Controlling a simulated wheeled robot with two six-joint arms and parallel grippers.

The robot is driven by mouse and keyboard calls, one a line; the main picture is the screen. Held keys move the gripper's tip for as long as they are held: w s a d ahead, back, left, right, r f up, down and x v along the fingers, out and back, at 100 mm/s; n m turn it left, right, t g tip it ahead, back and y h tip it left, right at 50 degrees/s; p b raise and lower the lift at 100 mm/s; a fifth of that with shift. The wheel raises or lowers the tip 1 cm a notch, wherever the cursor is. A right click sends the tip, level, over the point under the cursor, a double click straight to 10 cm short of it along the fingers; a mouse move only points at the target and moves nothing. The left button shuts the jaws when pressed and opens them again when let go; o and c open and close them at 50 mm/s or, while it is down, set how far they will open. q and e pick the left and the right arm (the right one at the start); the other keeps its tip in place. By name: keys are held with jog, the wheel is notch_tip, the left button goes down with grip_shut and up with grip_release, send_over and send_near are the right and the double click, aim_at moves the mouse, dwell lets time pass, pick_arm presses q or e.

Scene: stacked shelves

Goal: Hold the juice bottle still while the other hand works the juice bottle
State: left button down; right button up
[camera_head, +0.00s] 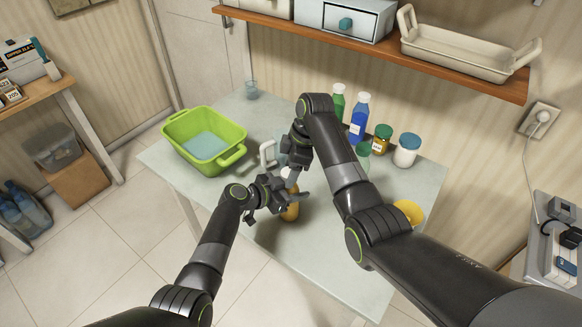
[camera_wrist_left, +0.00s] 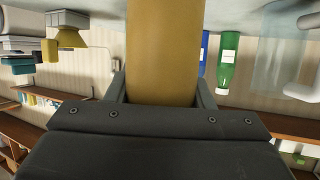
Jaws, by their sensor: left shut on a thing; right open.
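The juice bottle (camera_head: 291,211), orange-yellow, stands on the pale table. My left gripper (camera_head: 284,197) is shut around its body from the left. In the left wrist view the bottle (camera_wrist_left: 162,50) fills the middle, between the two fingers of my left gripper (camera_wrist_left: 162,92). My right gripper (camera_head: 292,178) points down from above at the bottle's top and is open. A pale cap seems to show there, but it is partly hidden by my fingers, so I cannot tell whether the right fingers touch it.
A green bin (camera_head: 235,154) stands at the table's left. A green bottle (camera_head: 338,103), blue bottle (camera_head: 358,118), brown jar (camera_head: 381,139) and white jar (camera_head: 406,151) stand at the back right. A yellow thing (camera_head: 411,210) lies beside my right arm. A wooden shelf (camera_head: 380,52) overhangs the back.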

jog(key=shift+r, duration=2.3)
jog(key=shift+c, duration=0.4)
jog(key=n, duration=0.2)
jog(key=r+n+h, duration=0.1)
jog(key=n, duration=0.1)
jog(key=shift+a, duration=0.2)
notch_tip(320, 180, up, 2)
jog(key=n+h, duration=0.1)
jog(key=n, duration=0.2)
jog(key=n+h, duration=0.1)
jog(key=n, duration=0.2)
jog(key=shift+f, duration=0.1)
jog(key=shift+f, duration=3.95)
jog(key=shift+c, duration=0.2)
